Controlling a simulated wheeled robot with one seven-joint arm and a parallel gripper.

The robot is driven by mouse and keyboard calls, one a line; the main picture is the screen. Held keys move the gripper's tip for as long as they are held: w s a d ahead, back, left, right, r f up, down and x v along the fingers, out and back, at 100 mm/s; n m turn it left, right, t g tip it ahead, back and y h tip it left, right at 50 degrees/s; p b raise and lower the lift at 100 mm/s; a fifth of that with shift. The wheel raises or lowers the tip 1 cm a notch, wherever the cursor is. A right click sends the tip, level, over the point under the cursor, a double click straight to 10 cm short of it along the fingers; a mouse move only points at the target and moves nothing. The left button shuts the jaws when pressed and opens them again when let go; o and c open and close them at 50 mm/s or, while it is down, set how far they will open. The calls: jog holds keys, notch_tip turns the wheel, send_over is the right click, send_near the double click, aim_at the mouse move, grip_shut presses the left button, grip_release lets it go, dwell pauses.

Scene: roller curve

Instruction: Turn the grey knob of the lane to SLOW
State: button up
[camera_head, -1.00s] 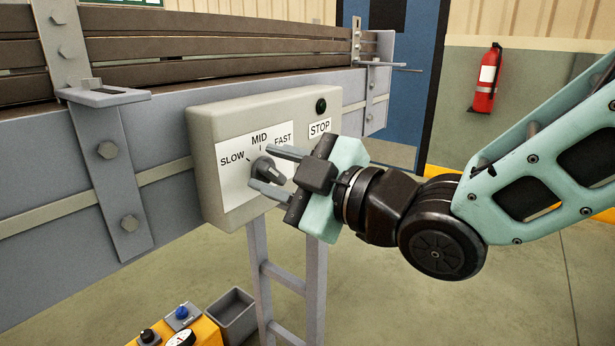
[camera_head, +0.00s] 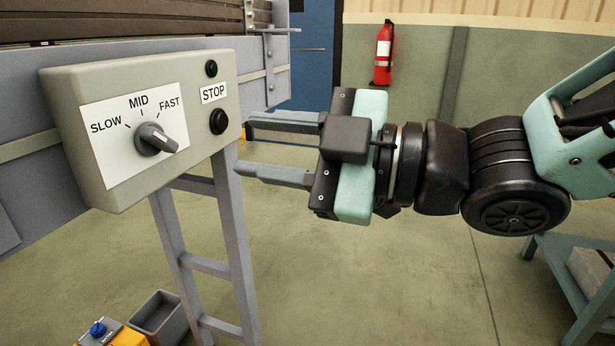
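The grey knob (camera_head: 155,139) sits on the white label of the control box (camera_head: 88,78), under the words SLOW, MID and FAST. Its raised grip runs from upper left to lower right. Its upper left end lies toward the SLOW side, but I cannot tell for sure which mark it points to. My gripper (camera_head: 242,145) is open and empty. It is to the right of the knob and apart from it, with its fingers pointing left toward the box's right edge. Nothing hides the knob.
A black button (camera_head: 218,122) sits below the STOP label (camera_head: 214,92), close to my fingertips. A small dark round piece (camera_head: 211,68) is above it. Grey legs (camera_head: 235,230) stand under the box. A grey bin (camera_head: 160,315) and a yellow box (camera_head: 125,338) are below.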

jog(key=shift+b+v, duration=1.4)
jog(key=shift+v, duration=0.5)
